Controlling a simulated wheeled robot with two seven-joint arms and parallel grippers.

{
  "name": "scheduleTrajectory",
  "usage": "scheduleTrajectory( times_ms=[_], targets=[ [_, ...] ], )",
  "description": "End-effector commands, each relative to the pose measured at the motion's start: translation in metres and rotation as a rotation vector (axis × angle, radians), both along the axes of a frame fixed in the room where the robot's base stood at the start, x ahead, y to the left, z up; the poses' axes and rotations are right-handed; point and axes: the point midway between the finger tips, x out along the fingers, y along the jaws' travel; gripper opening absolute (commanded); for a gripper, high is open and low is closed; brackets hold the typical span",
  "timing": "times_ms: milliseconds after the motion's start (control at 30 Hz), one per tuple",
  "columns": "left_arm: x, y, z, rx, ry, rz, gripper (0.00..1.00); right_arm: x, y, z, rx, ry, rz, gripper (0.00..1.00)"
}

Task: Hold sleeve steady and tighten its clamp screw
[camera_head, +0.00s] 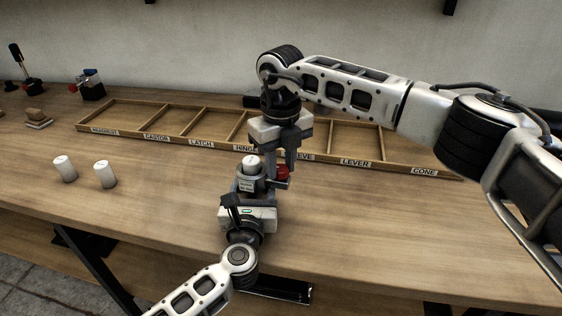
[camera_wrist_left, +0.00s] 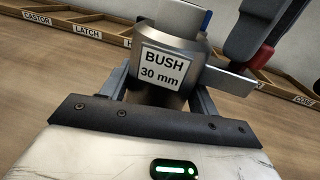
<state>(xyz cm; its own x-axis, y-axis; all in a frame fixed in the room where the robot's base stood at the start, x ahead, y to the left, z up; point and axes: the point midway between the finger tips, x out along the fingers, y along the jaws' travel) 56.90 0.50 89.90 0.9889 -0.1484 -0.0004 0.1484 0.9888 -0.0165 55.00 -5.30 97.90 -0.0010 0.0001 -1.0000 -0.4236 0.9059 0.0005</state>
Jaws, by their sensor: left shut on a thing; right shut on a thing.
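The sleeve (camera_head: 246,184) is a grey metal cylinder with a white top piece (camera_head: 251,163), near the bench's front edge. In the left wrist view the sleeve (camera_wrist_left: 173,50) carries a "BUSH 30 mm" label, with a grey lug (camera_wrist_left: 228,79) on its right. My left gripper (camera_head: 248,190) is shut around the sleeve from the front. My right gripper (camera_head: 283,168) comes down from above, shut on a red-handled piece (camera_head: 284,173) beside the sleeve's right side. The red part also shows in the left wrist view (camera_wrist_left: 262,57). The clamp screw itself is not clearly visible.
A shallow wooden tray (camera_head: 122,137) with labelled compartments lies behind the grippers. A small blue-and-red device (camera_head: 91,85) and a black-handled tool (camera_head: 20,66) stand at the back left. The front left bench is clear.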

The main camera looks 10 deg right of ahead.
Motion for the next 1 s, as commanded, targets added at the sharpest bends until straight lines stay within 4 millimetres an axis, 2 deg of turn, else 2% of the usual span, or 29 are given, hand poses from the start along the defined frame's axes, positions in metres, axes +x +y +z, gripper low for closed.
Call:
scheduleTrajectory(
  times_ms=[200,233,267,533,667,767,1000],
  targets=[
    [-0.001,-0.001,-0.001,0.002,0.001,-0.002,0.28,0.002,-0.001,0.002,0.000,-0.005,-0.001,0.05],
    [-0.001,-0.001,-0.001,0.002,0.001,-0.002,0.28,0.002,-0.001,0.002,0.000,-0.005,-0.001,0.33],
    [-0.001,-0.001,-0.001,0.001,0.001,-0.002,0.28,0.002,-0.001,0.002,0.000,-0.005,-0.001,0.38],
    [-0.001,-0.001,-0.001,0.000,0.002,-0.002,0.28,0.001,0.000,0.001,0.000,-0.002,0.001,0.38],
    [-0.001,0.000,-0.001,0.000,0.002,-0.001,0.28,0.001,0.000,0.010,0.001,-0.004,0.001,0.38],
    [0.000,0.000,-0.001,-0.001,0.002,-0.001,0.28,0.001,0.000,0.026,0.001,-0.005,0.001,0.38],
    [0.000,0.000,-0.001,-0.001,0.001,-0.001,0.28,0.001,0.000,0.079,0.002,-0.008,0.001,0.38]
  ],
)
